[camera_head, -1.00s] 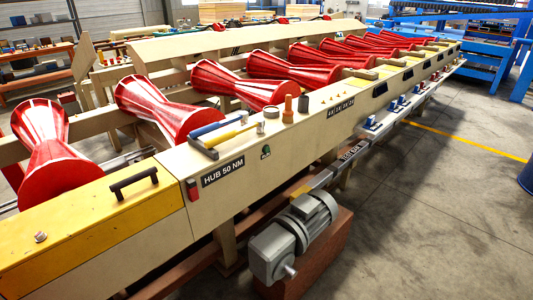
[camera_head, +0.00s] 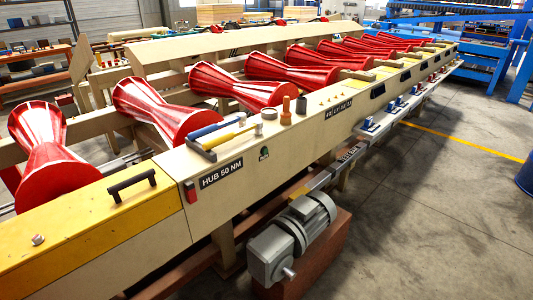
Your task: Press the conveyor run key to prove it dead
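The conveyor (camera_head: 280,160) is a long cream frame carrying several red waisted rollers (camera_head: 150,105). A small dark green key (camera_head: 264,153) sits on its near side face, right of the "HUB 50 NM" label (camera_head: 221,174). A red block-like switch (camera_head: 190,192) is on the same face, left of the label. I cannot tell for certain which of these is the run key. Neither of my grippers is in view, and nothing touches the key or the switch.
A yellow cover (camera_head: 85,235) with a black handle (camera_head: 132,184) is at the near left. A grey motor (camera_head: 292,238) juts out below. The floor (camera_head: 430,220) at right is clear.

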